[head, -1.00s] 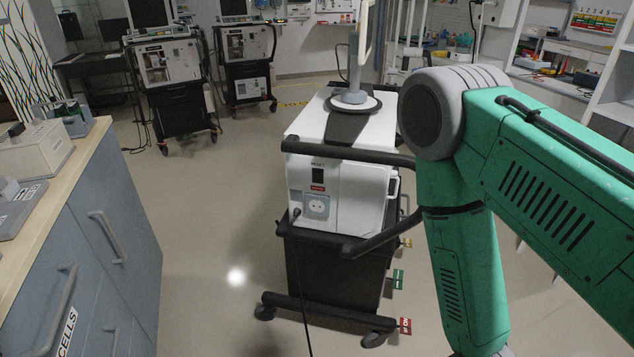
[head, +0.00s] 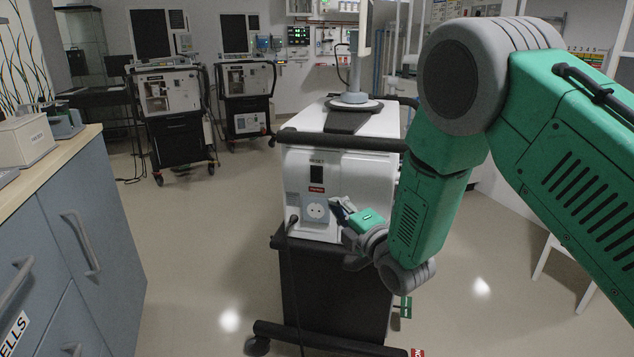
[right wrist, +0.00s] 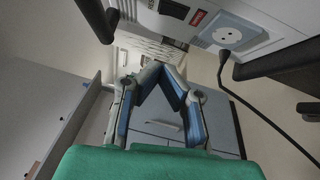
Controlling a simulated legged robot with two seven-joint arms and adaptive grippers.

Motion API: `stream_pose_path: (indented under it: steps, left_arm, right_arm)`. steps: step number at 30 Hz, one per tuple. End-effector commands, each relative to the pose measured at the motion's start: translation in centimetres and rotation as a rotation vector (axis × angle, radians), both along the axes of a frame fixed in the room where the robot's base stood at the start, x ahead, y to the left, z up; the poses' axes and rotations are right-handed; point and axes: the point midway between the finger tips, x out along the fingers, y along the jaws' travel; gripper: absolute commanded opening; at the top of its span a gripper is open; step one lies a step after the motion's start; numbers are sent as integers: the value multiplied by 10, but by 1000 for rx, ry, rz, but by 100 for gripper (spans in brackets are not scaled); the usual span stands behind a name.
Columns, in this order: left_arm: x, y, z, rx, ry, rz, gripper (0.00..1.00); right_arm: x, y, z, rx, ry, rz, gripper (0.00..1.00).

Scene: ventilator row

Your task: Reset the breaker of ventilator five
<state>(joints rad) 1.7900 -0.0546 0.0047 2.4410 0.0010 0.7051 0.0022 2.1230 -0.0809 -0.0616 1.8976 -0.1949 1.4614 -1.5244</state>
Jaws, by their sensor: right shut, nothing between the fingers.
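The white ventilator (head: 352,135) stands on a black cart in the middle of the head view. Its near face carries a black rocker-like switch (head: 316,173), a red label (head: 316,189) below it and a grey socket plate (head: 306,203). I cannot read a ventilator number on it. My right gripper (head: 338,206) is shut and empty, just right of the socket plate and lower than the switch. In the right wrist view the fingertips (right wrist: 160,72) meet, apart from the switch (right wrist: 174,9) and the socket plate (right wrist: 229,31). My left gripper is out of view.
A black cord (head: 290,270) hangs from the left of the socket. Black bumper bars (head: 340,140) jut out above and below the face. A blue-grey cabinet (head: 85,230) stands at the left. Two other ventilators (head: 168,95) stand behind. Floor between is clear.

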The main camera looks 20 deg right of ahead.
Motion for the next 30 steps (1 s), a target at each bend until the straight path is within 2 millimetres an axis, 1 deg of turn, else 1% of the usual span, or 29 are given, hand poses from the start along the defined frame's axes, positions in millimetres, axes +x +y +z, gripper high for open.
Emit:
stream_pose_path:
  steps: [5, 8, 11, 18, 20, 22, 25, 30]
  left_arm:
    - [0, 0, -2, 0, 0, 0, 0]
    - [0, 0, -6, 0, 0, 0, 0]
    - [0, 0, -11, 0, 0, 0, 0]
    - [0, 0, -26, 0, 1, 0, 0]
    - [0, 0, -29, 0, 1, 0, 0]
    - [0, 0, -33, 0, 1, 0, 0]
    - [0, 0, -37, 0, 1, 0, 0]
    - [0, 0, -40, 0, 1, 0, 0]
  right_arm:
    - [6, 1, -1, 2, 1, -1, 0]
    - [18, 4, -1, 3, 1, -1, 0]
    - [37, 9, 0, 4, -1, 0, 0]
    - [87, 21, 4, 3, 1, -1, 0]
    - [98, 24, 5, 3, 1, -1, 0]
    - [108, 15, 7, 4, 1, -5, 0]
    - [119, 9, 9, 4, 2, -3, 0]
    - [129, 3, 11, 3, 5, -1, 0]
